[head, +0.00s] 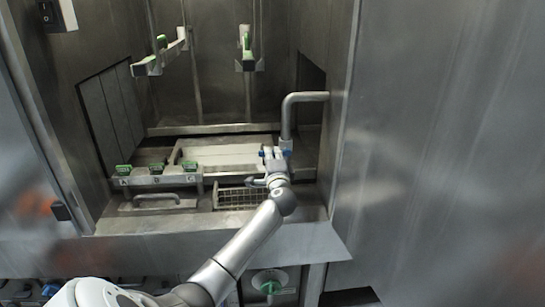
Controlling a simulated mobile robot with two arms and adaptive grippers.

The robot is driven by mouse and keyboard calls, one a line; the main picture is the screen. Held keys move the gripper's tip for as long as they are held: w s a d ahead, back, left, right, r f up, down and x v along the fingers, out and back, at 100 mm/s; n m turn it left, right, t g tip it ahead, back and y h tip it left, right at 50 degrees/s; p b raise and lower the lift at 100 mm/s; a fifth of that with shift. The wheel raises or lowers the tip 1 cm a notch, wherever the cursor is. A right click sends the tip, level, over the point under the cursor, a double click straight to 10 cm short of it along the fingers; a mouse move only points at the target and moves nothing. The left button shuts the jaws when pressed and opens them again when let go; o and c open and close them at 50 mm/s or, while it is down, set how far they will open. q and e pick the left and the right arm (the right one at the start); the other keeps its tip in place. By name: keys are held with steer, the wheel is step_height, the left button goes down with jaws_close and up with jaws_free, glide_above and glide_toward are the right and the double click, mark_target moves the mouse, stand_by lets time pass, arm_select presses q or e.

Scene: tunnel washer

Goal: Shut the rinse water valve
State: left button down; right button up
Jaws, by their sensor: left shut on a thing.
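The rinse water valve (287,152) appears to be the small blue-marked fitting at the foot of the grey bent pipe (287,118), in the right part of the washer bay. My left gripper (272,158) reaches up from below and is shut at this fitting, with blue bits showing on either side of its fingers. The fingers hide most of the handle, so its angle cannot be told. My right gripper is not in view.
A wire basket (236,198) sits just left of my left wrist. Green-topped parts marked A, B, C stand on a rail (158,178) at the left. Green-handled spray arms (246,58) hang above. A green-handled valve (270,286) is below the ledge. A metal wall (440,150) closes the right.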

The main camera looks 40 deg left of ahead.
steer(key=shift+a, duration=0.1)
arm_select(q)
steer(key=c, duration=1.3)
jaws_free()
steer(key=v, duration=1.2)
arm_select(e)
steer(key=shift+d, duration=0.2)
arm_select(q)
steer(key=shift+w, duration=0.1)
